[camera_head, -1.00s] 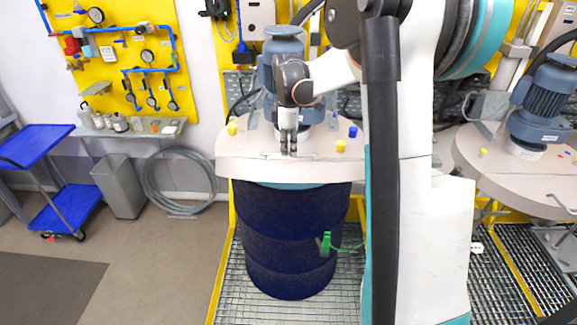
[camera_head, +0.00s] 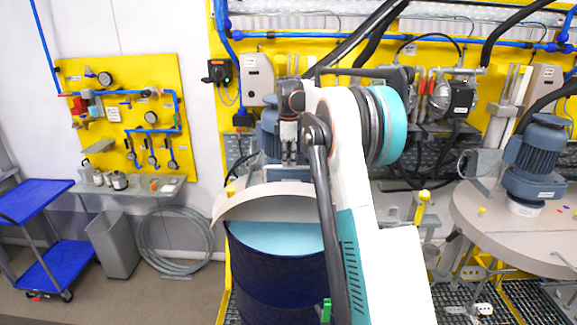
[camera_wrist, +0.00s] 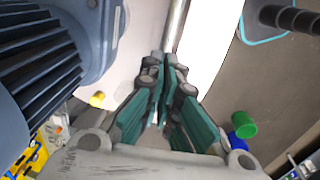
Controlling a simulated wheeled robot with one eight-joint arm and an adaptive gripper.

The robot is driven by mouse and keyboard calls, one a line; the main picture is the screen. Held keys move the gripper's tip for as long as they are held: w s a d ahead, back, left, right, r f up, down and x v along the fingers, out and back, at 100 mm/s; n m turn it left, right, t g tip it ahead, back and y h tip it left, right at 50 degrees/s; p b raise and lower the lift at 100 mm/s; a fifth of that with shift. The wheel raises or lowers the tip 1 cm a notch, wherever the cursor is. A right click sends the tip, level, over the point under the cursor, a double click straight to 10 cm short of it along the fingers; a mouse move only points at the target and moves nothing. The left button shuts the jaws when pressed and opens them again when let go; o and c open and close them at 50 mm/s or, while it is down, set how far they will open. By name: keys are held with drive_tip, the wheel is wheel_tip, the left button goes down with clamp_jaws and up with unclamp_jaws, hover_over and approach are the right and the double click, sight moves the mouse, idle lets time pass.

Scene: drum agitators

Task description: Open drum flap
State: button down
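The drum flap (camera_head: 262,204), the beige front part of the lid, is tilted up above the dark blue drum (camera_head: 270,275). Below its edge the light blue top opening (camera_head: 285,239) of the drum shows. My gripper (camera_head: 288,157) is at the upper side of the flap, pointing down, partly hidden behind the flap in the head view. In the wrist view my gripper (camera_wrist: 163,62) has its fingers closed together on a metal bar handle (camera_wrist: 177,25) of the flap. The blue agitator motor (camera_wrist: 50,65) is close by on the left; it also shows behind the arm (camera_head: 267,138).
A second drum lid (camera_head: 480,215) with a blue motor (camera_head: 541,155) stands at right. A blue cart (camera_head: 35,200), a grey bin (camera_head: 112,245) and a coiled hose (camera_head: 175,240) are at left.

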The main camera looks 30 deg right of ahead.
drive_tip(key=shift+w+d+f, duration=0.4)
drive_tip(key=shift+w+f, duration=0.05)
drive_tip(key=shift+f, duration=0.15)
drive_tip(key=shift+w+d+f, duration=0.35)
drive_tip(key=shift+w+f, duration=0.1)
drive_tip(key=shift+f, duration=0.1)
drive_tip(key=c, duration=2.4)
unclamp_jaws()
drive_tip(key=c, duration=1.7)
unclamp_jaws()
drive_tip(key=shift+o, duration=0.2)
wheel_tip(320, 180, up, 12)
drive_tip(key=shift+w+d+f, duration=0.15)
drive_tip(key=shift+w+d, duration=0.15)
drive_tip(key=shift+w, duration=0.1)
